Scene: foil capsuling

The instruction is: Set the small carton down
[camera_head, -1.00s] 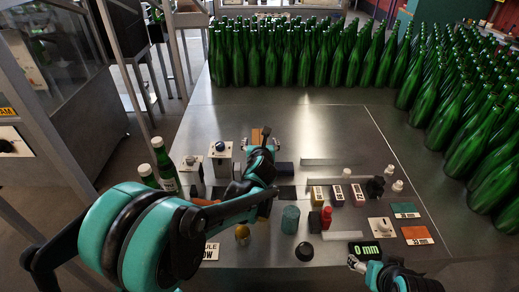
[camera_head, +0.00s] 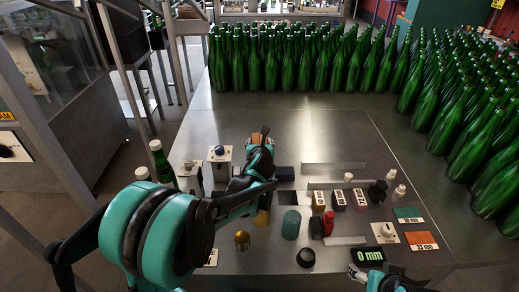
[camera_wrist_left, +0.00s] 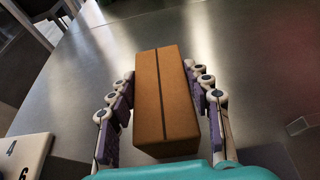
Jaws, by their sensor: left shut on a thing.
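The small carton is a brown box with a dark stripe down its top. It fills the middle of the left wrist view (camera_wrist_left: 163,95), and a bit of it shows in the head view (camera_head: 256,138). My left gripper (camera_head: 261,146) is shut on it, with purple-padded fingers (camera_wrist_left: 164,100) along both sides. The steel table lies beneath; I cannot tell whether the carton touches it. My right gripper (camera_head: 356,272) shows only in part at the bottom edge, and its jaw state is unclear.
Green bottles (camera_head: 290,60) line the table's back and right. A dark block (camera_head: 284,173) is just right of the left gripper. Small boxes (camera_head: 338,199), a teal cylinder (camera_head: 291,224) and a "0 mm" display (camera_head: 367,255) stand nearer. Bare table (camera_head: 320,125) lies beyond the gripper.

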